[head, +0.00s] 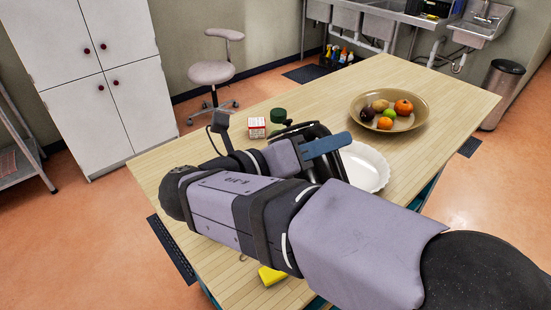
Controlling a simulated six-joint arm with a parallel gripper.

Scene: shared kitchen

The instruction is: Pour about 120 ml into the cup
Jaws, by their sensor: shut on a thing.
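My gripper (305,134) is black and sits over the middle of the table, partly behind my own arm. A flat blue bar (328,145) shows at its right side, and my gripper is shut on this blue thing. The rest of the blue thing is hidden, so I cannot tell its full shape or tilt. I cannot make out a cup; my arm covers much of the table's middle. No liquid shows.
A white dish (367,168) is right of my gripper. A green-topped container (278,115) and a small red-and-white box (256,127) stand behind it. A wide fruit bowl (424,116) is at the back right. A yellow thing (271,276) lies near the front edge.

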